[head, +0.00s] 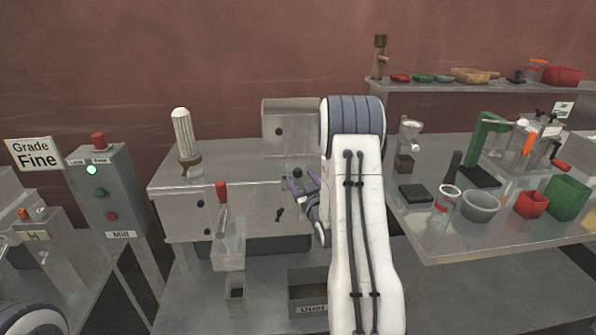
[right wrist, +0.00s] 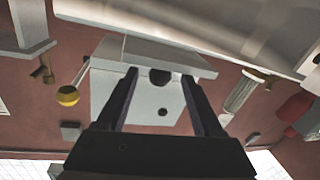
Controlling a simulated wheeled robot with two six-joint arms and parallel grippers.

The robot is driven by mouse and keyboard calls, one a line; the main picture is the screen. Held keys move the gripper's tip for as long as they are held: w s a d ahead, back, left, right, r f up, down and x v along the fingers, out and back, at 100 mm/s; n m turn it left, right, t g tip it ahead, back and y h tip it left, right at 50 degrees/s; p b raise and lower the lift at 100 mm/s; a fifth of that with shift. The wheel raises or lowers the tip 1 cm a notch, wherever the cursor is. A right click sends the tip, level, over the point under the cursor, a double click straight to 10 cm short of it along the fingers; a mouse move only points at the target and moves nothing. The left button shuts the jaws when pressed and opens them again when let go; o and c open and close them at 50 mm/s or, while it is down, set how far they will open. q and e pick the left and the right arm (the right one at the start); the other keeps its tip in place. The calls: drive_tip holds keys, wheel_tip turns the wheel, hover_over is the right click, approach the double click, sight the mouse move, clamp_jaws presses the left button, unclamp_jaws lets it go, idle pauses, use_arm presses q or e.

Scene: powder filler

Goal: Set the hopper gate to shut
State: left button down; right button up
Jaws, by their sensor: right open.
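The powder filler is a grey metal machine (head: 245,190) in the middle of the head view, with a raised box (head: 275,128) at its back. A round black knob (head: 297,173) sits by my right gripper (head: 301,188). In the right wrist view, a black knob (right wrist: 160,76) lies between the open fingertips (right wrist: 165,80), apart from both fingers as far as I can see. A red-handled lever (head: 221,190) stands at the front chute. A small black handle (head: 279,213) is on the front face. No label shows which is the hopper gate. My left gripper is out of view.
A white ribbed cylinder (head: 184,135) stands on the machine's left. The mill box (head: 105,185) has a lit green lamp. A metal table (head: 450,247) on the right holds cups and a green press (head: 487,135). An open bin (head: 308,288) sits below the machine.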

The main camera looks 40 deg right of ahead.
sight(299, 176)
drive_tip(key=shift+x, duration=1.55)
clamp_jaws()
drive_tip(key=x, duration=0.1)
drive_tip(key=b+x, duration=0.1)
drive_tip(key=x, duration=0.1)
drive_tip(key=shift+d+f, duration=0.1)
drive_tip(key=shift+d, duration=0.2)
drive_tip(key=shift+r, duration=0.2)
